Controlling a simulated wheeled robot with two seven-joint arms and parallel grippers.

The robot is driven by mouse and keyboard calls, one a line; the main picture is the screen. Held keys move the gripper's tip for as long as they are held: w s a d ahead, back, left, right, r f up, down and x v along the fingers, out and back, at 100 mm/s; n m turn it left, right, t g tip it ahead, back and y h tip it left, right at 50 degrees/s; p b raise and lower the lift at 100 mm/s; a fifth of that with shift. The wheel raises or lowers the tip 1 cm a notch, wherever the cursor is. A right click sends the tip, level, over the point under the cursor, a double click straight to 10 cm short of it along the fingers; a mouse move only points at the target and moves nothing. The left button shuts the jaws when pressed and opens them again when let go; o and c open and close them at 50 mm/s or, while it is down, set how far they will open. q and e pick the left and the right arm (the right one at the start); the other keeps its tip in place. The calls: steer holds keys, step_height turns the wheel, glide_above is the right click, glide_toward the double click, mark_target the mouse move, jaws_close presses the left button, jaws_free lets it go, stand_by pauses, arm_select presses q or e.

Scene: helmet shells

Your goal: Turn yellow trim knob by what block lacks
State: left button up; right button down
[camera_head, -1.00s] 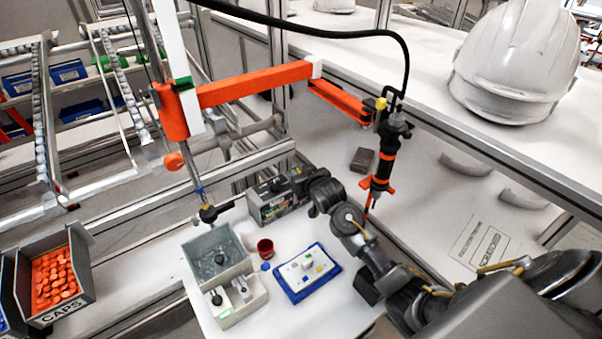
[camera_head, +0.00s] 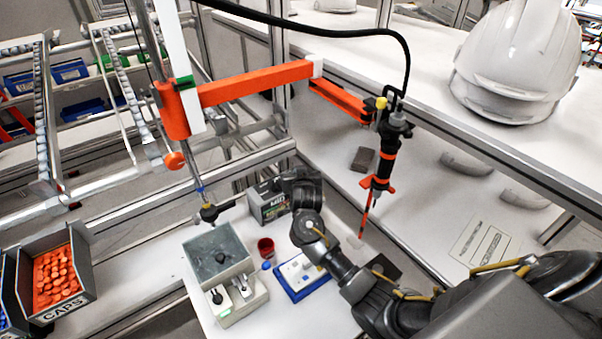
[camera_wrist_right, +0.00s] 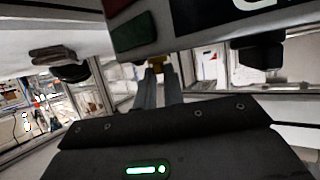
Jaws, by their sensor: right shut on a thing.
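A grey box-shaped unit (camera_head: 268,204) with a dark display and lettering stands at the back of the small table. My right gripper (camera_wrist_right: 158,80) is at its front, and the wrist hides part of the unit in the head view. The knob is hidden in the head view. A white block (camera_head: 300,268) with small coloured marks lies on a blue-rimmed tray (camera_head: 290,297), partly covered by my right arm. My left gripper is out of view.
A red cup (camera_head: 266,247) and a blue cap (camera_head: 266,266) stand beside the tray. An orange-banded hanging tool (camera_head: 383,160) is close behind my right arm. A bin of orange caps (camera_head: 84,265) is at far left.

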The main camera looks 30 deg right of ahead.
steer(key=shift+w+a+m+g+h, duration=0.1)
steer(key=shift+m+g+h, duration=0.15)
steer(key=shift+m+h, duration=0.3)
steer(key=shift+w+a+m+g+h, duration=0.1)
steer(key=shift+m+g+h, duration=0.15)
steer(key=shift+m+h, duration=0.25)
steer(key=c, duration=1.5)
jaws_free()
steer(key=shift+s, duration=0.1)
steer(key=b+v, duration=0.1)
steer(key=v, duration=0.6)
steer(key=shift+s, duration=0.2)
steer(key=shift+a+r, duration=0.1)
steer(key=shift+a, duration=0.15)
